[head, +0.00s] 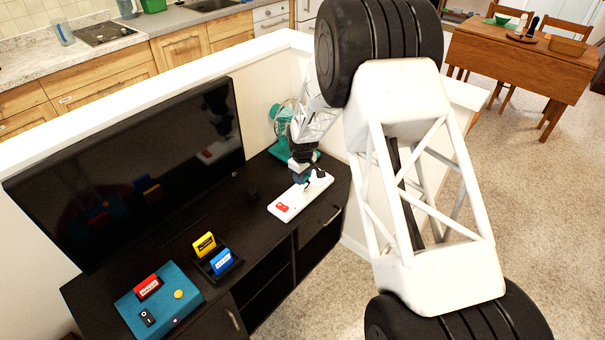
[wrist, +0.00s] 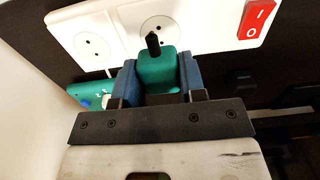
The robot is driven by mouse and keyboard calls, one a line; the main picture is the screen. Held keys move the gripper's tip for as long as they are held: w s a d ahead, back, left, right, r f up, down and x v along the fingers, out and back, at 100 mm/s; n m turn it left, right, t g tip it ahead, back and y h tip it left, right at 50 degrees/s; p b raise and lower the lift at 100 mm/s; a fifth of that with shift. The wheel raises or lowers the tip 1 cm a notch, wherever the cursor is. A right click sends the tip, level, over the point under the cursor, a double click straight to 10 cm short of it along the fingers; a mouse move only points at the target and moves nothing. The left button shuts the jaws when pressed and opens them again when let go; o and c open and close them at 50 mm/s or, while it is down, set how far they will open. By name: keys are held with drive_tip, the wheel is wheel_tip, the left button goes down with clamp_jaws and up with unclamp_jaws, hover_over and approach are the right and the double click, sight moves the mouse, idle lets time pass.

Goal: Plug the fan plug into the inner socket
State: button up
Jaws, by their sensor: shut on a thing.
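My gripper (wrist: 158,80) is shut on the teal fan plug (wrist: 157,72), which sits between its two blue fingers with a black stub on top. The white power strip (wrist: 208,22) has two round sockets and a red switch (wrist: 256,20). The plug overlaps the lower part of the socket nearer the switch (wrist: 147,25); I cannot tell whether it is seated. The farther socket (wrist: 95,45) is empty. In the head view, my gripper (head: 303,181) is over the strip (head: 296,200), partly hiding it. The teal fan (head: 281,118) stands behind.
A large television (head: 130,165) stands on the dark cabinet (head: 262,225) left of the strip. A teal box (head: 160,305) with a red card and switch, and a holder with yellow (head: 204,244) and blue (head: 221,261) cards, are at the front left. A low white wall runs behind.

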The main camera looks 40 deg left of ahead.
sight(302, 190)
drive_tip(key=shift+f, duration=1.75)
drive_tip(key=shift+f, duration=0.6)
idle(1.6)
drive_tip(key=o, duration=1)
drive_tip(key=shift+c, duration=0.2)
drive_tip(key=shift+r, duration=3.9)
